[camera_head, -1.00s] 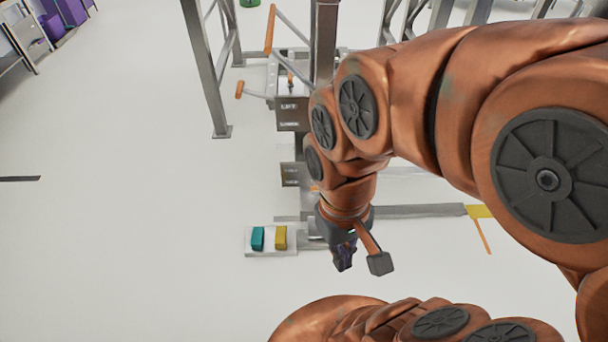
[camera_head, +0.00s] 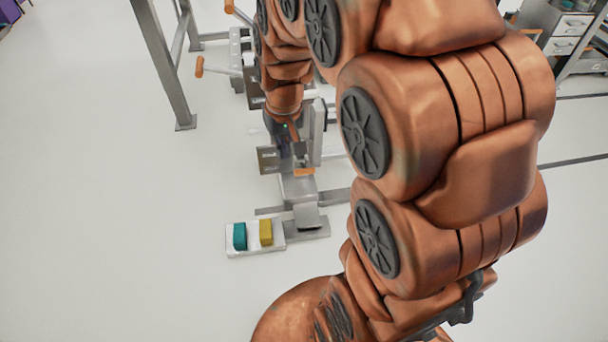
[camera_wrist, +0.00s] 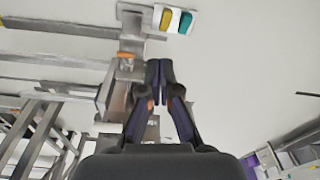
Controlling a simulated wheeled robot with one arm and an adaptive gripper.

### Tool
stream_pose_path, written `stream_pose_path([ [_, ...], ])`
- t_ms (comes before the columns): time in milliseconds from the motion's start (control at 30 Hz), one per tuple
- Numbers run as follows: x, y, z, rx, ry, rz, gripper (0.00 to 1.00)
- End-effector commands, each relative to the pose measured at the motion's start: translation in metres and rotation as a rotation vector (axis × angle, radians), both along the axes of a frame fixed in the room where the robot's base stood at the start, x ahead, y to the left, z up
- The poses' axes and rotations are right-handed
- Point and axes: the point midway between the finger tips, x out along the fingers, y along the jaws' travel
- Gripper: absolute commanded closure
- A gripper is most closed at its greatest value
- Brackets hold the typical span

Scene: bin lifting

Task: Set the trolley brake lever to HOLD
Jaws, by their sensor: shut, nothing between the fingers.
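My gripper (camera_head: 298,156) is shut and empty, pointing down at the grey metal post assembly (camera_head: 299,190). Its closed fingertips also show in the wrist view (camera_wrist: 160,66). A short orange-ended part (camera_head: 304,171) sits just below the fingertips; in the wrist view it (camera_wrist: 126,55) lies left of them, seemingly apart. It may be the brake lever, but I cannot tell. A dark label plate (camera_head: 267,160) stands left of the fingers, its text unreadable. Another lever with an orange grip (camera_head: 199,67) sticks out left, higher up. My arm hides much of the assembly.
A white tray (camera_head: 254,248) with a teal block (camera_head: 240,236) and a yellow block (camera_head: 266,232) lies on the floor in front. A grey frame leg (camera_head: 165,65) stands at the upper left. The floor on the left is clear.

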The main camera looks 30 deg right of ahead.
Motion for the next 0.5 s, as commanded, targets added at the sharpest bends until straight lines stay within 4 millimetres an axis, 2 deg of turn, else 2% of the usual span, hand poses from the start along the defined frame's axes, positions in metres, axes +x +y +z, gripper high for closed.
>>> stream_pose_path([
  [33,0.017,-0.011,-0.032,-0.004,-0.013,-0.017,1.00],
  [267,0.089,-0.060,-0.110,-0.027,-0.103,-0.080,1.00],
  [500,0.156,-0.121,-0.198,-0.063,-0.199,-0.143,1.00],
])
